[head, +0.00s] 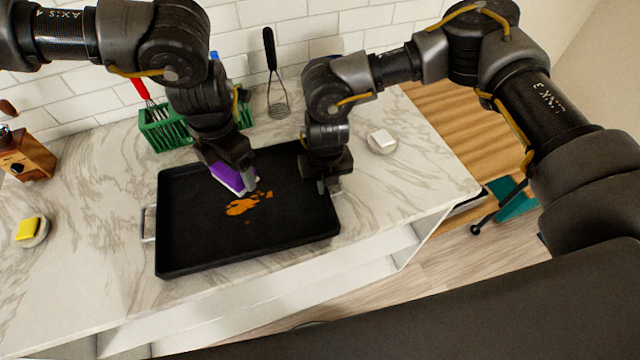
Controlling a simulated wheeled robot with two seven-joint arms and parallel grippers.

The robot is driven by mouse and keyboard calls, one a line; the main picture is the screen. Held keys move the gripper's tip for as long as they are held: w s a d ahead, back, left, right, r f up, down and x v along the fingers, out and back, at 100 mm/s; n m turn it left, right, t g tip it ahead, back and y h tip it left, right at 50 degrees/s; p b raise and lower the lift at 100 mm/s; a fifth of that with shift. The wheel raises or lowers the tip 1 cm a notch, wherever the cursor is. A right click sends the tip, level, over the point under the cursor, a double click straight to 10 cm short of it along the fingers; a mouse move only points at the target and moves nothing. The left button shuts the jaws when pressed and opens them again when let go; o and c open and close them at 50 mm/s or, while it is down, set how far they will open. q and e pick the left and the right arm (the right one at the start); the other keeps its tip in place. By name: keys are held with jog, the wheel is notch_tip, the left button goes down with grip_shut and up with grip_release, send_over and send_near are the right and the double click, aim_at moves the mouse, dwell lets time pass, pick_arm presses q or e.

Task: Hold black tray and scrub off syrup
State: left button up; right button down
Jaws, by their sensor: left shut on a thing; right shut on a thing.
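The black tray (190,235) lies flat on the marble counter, with a metal handle showing at its left side. An orange-brown syrup stain (241,206) is spread in patches near the tray's middle. My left gripper (248,184) is shut on a purple and white sponge (227,177), low over the tray just behind the stain. Whether the sponge touches the tray is hard to tell. My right gripper (329,186) is shut at the tray's right side, on its right handle, which is mostly hidden by the fingers.
A green rack (165,134) with utensils stands behind the tray. A whisk with a red handle and a black masher (272,75) are at the back wall. A yellow sponge on a dish (28,229) and a wooden grinder (27,155) are left. A white block (381,138) sits on a dish at right.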

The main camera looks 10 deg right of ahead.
dwell(0.8)
jog(key=c, duration=1.6)
grip_release()
jog(key=shift+c, duration=0.2)
grip_shut()
